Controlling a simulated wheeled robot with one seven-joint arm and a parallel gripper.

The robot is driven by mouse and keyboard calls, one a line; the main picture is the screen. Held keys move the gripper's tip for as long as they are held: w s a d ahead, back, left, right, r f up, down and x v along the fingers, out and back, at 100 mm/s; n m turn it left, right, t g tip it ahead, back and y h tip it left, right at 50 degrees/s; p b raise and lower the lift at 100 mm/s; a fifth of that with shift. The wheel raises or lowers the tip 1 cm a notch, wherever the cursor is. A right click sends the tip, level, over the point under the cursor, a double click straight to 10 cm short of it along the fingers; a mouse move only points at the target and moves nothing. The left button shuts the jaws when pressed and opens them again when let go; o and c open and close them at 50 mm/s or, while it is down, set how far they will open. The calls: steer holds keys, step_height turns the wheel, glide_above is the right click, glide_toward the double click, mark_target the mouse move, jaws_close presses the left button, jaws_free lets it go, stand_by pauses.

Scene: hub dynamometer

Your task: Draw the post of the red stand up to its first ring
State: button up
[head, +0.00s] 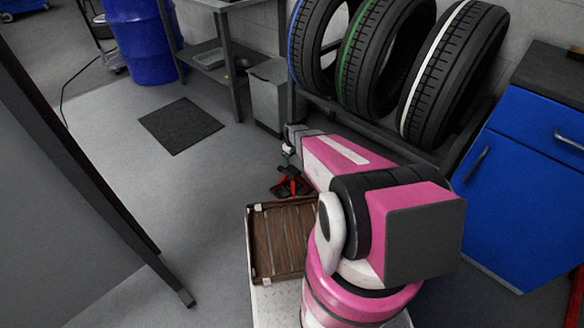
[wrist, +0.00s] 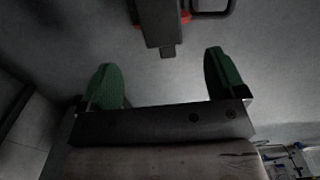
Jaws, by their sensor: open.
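The red stand (head: 291,184) is on the floor beneath the end of my arm in the head view, with red splayed legs. Its upper part is partly hidden by my arm. In the wrist view, a dark post-like part (wrist: 160,25) with red pieces beside it reaches in from the top edge. My gripper (wrist: 163,80) is open, its two green-padded fingers wide apart with nothing between them. The dark part ends just beyond the fingertips, roughly centred between them. The post's rings cannot be made out. In the head view my gripper (head: 288,149) is small and points down above the stand.
A rack with several tyres (head: 375,55) stands behind my arm. A grey bin (head: 268,95) is beside it. Blue cabinets (head: 520,150) are at right. A dark mat (head: 180,125) lies on open floor at left. A dark-edged grey panel (head: 60,200) fills the left foreground.

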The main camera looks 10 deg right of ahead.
mark_target(293, 170)
step_height(293, 170, down, 10)
steer(key=c, duration=1.3)
steer(key=shift+r, duration=2)
steer(key=o, duration=1.3)
step_height(293, 170, up, 11)
steer(key=shift+f, duration=0.15)
